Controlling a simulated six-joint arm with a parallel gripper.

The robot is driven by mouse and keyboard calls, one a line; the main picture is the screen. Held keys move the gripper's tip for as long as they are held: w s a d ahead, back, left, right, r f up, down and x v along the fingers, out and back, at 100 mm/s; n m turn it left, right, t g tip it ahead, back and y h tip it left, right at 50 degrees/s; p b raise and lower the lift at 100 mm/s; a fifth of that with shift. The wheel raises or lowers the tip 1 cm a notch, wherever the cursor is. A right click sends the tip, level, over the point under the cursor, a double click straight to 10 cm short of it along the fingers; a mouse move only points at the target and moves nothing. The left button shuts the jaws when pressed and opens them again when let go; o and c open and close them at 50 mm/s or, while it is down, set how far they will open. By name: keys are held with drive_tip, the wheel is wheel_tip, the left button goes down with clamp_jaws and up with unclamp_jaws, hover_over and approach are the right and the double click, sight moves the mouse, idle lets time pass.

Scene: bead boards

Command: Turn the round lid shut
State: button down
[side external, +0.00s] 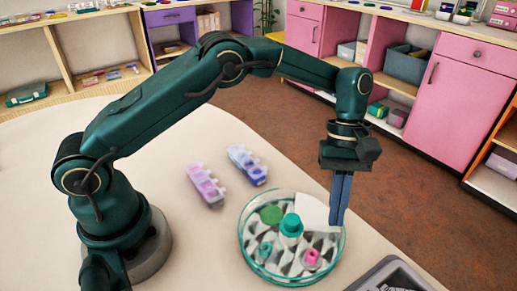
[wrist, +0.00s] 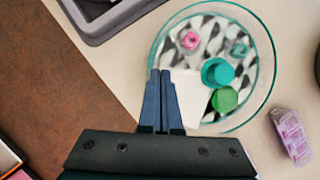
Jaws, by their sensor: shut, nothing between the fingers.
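A round clear dish with a teal-tinted rim (side external: 243,240) stands on the table. In the wrist view its rim (wrist: 273,55) is seen from above. A teal knob (side external: 291,226) stands near its middle; it also shows in the wrist view (wrist: 217,72). A plain white wedge (side external: 312,210) spreads from the knob to the rim, also seen in the wrist view (wrist: 190,98). A green disc (side external: 271,214) lies beside the knob. My gripper (side external: 338,222) is shut and empty, pointing down at the rim by the wedge's edge. I cannot tell whether the fingertips touch it.
A pink piece (side external: 311,257) and a small teal piece (side external: 265,251) sit in the dish over a black-and-white pattern. A pink-purple bead box (side external: 205,186) and a blue-purple one (side external: 247,165) lie behind it. A grey tray (side external: 385,275) stands at the front right.

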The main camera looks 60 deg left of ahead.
sight(293, 219)
idle(0.4)
drive_tip(key=shift+v, duration=2.3)
drive_tip(key=c, duration=1.1)
unclamp_jaws()
drive_tip(key=shift+w+r, duration=0.15)
drive_tip(key=o, duration=0.5)
drive_tip(key=shift+w+a+f, duration=0.15)
drive_tip(key=shift+a+f, duration=0.05)
drive_tip(key=shift+f, duration=0.1)
drive_tip(key=shift+s+a+f+m+t+y, duration=0.2)
drive_tip(key=shift+s+a+f+m+y, duration=0.15)
drive_tip(key=shift+s+y, duration=0.2)
drive_tip(key=shift+s+a+f+m+t+y, duration=0.25)
drive_tip(key=shift+s+a+m+y, duration=0.1)
drive_tip(key=shift+s+m+y, duration=0.15)
drive_tip(key=s+m, duration=0.1)
drive_tip(key=s, duration=0.1)
drive_tip(key=s+r+m+t+y, duration=0.1)
drive_tip(key=s, duration=0.1)
drive_tip(key=s+a+r+m, duration=0.1)
drive_tip(key=s, duration=0.1)
drive_tip(key=shift+s+t+y, duration=0.2)
drive_tip(key=shift+t+y, duration=0.15)
drive_tip(key=shift+d+r, duration=0.2)
drive_tip(key=shift+r, duration=0.05)
drive_tip(key=shift+s+f, duration=0.1)
drive_tip(key=shift+f, duration=2.35)
